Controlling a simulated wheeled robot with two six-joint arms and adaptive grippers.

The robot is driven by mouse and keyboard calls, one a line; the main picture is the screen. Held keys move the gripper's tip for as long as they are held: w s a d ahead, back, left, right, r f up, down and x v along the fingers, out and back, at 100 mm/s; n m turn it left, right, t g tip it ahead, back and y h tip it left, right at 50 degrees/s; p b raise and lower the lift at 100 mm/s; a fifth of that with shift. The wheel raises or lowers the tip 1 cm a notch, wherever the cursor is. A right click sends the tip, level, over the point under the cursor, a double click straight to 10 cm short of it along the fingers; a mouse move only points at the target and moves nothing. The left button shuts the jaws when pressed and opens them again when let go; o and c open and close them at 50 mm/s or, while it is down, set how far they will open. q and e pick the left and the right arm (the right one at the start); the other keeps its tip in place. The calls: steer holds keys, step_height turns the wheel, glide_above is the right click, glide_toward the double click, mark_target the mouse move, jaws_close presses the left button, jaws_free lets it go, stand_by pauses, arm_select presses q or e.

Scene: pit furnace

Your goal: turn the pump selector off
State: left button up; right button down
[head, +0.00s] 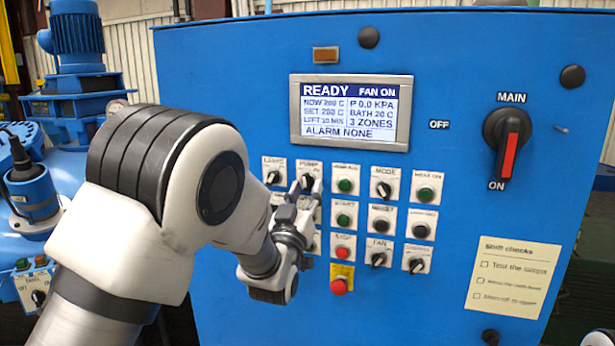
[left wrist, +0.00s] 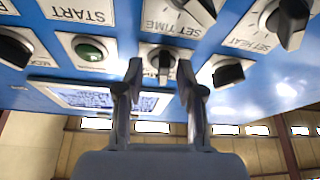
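The pump selector (head: 307,181) is a black knob on a white plate labelled PUMP, in the top row of the blue panel, below the display. My left gripper (head: 304,190) is right at it and partly covers it. In the left wrist view, which is upside down, the pump knob (left wrist: 162,62) sits between the tips of my left gripper (left wrist: 159,80). The two fingers are apart, one on each side of the knob, with a gap showing on both sides. I cannot tell exactly which way the knob points.
The lamps selector (head: 273,177) is just left, and a green button (head: 345,185) just right. The display (head: 350,112) reads READY, FAN ON. A red stop button (head: 340,286) sits lower down. The red-handled main switch (head: 508,150) is far right, pointing at ON.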

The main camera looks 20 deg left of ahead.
arm_select(q)
steer(key=shift+w+r, duration=0.3)
steer(key=shift+w, duration=0.2)
steer(key=shift+s+a+r, duration=0.2)
steer(key=shift+s+a, duration=0.2)
steer(key=shift+s, duration=0.15)
steer(key=c, duration=0.5)
steer(key=shift+w+d, duration=0.15)
jaws_close()
steer(key=n+y+b, duration=0.1)
steer(key=n+b, duration=0.2)
steer(key=n+y+b, duration=0.1)
steer(key=n+b, duration=0.1)
steer(key=shift+d+f+g+y, duration=0.1)
steer(key=shift+f+g+y, duration=0.2)
steer(key=shift+f, duration=0.05)
steer(key=shift+r+n, duration=0.1)
steer(key=shift+n, duration=0.4)
steer(key=shift+r, duration=0.15)
arm_select(e)
steer(key=f, duration=0.4)
steer(key=shift+s+a+f, duration=0.1)
steer(key=shift+s+a, duration=0.1)
steer(key=shift+s, duration=0.1)
